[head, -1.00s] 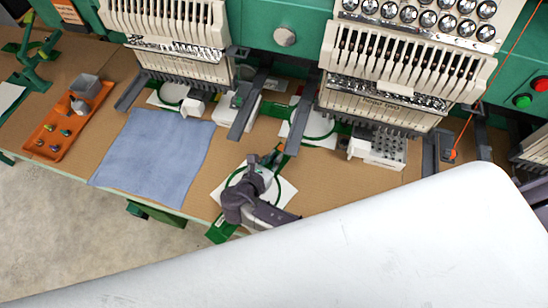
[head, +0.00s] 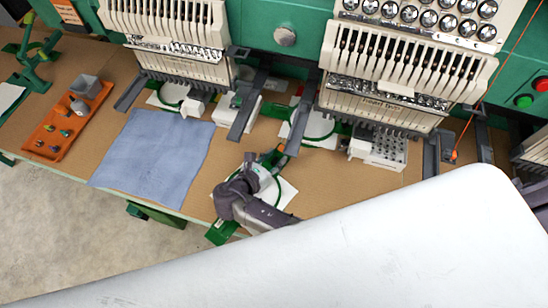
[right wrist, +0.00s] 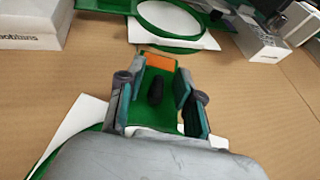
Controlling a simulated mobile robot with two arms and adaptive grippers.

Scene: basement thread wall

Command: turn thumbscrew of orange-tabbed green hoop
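The orange-tabbed green hoop (head: 281,191) lies on white fabric near the table's front edge in the head view, partly covered by my right gripper (head: 265,168). In the right wrist view its green bracket carries an orange tab (right wrist: 161,61) at the far end. A black thumbscrew (right wrist: 155,90) stands on the bracket. My right gripper (right wrist: 160,88) is open, with one teal-padded finger on each side of the thumbscrew and gaps showing between. The hoop's ring (right wrist: 50,153) is mostly hidden below my wrist. My left gripper is not in view.
A blue cloth (head: 152,158) lies left of the hoop. An orange tray (head: 65,128) holds small items farther left. Another green hoop (head: 318,127) sits under the machine head (head: 385,100) behind. Grey machine arms (head: 248,105) stick out over the table. Bare table lies right of the hoop.

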